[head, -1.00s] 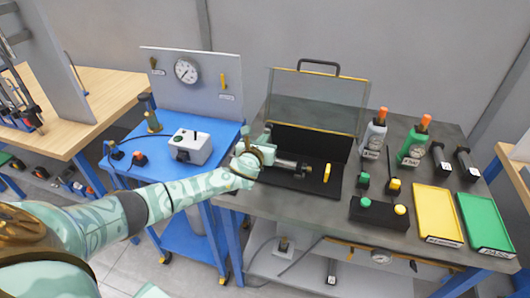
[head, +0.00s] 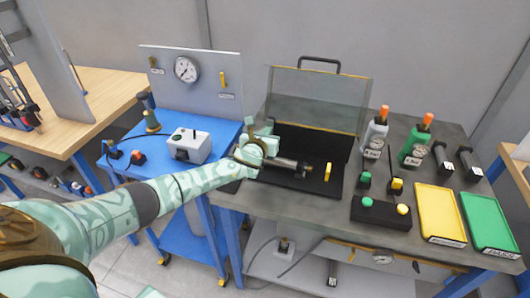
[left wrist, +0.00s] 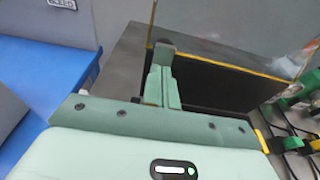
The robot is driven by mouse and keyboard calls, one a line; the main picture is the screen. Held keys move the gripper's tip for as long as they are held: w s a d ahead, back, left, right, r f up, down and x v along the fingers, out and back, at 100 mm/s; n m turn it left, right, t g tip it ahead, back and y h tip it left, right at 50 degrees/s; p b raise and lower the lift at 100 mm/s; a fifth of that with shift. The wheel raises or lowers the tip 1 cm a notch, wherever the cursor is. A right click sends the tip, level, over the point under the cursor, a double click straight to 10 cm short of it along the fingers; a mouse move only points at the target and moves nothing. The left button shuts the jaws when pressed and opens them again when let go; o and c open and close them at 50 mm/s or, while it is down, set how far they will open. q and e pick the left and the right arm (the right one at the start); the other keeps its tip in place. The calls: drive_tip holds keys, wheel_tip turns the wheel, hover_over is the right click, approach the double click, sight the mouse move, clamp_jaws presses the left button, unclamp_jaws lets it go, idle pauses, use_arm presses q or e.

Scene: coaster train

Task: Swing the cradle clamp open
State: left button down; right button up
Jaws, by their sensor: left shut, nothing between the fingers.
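A black tray (head: 325,187) with a raised clear guard lies on the grey bench. A dark cylindrical part (head: 290,165) lies across it, its left end hidden by my gripper. A short yellow handle (head: 327,172) stands to the right of that part. I cannot tell which piece is the cradle clamp. My left gripper (head: 263,133) is at the tray's left end, beside the dark part. Its fingers are together and empty, and they also show in the left wrist view (left wrist: 163,68), pointing towards the black tray wall. Contact with any part cannot be told. My right gripper is out of view.
The clear guard (head: 315,98) with a yellow edge stands up behind the tray. A button box (head: 380,213), bottles, a yellow tray (head: 440,213) and a green tray (head: 486,222) are to the right. A blue cart (head: 150,165) with a white box stands left.

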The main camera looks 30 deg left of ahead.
use_arm(q)
drive_tip(key=shift+r, duration=0.1)
drive_tip(key=shift+s+d+r+p, duration=0.15)
drive_tip(key=shift+s+p, duration=0.15)
drive_tip(key=shift+p, duration=0.25)
drive_tip(key=shift+p+v, duration=0.7)
drive_tip(key=shift+v, duration=0.15)
drive_tip(key=p+v, duration=0.5)
drive_tip(key=v, duration=0.2)
drive_tip(key=shift+s+p, duration=0.3)
drive_tip(key=shift+s, duration=0.05)
idle(0.4)
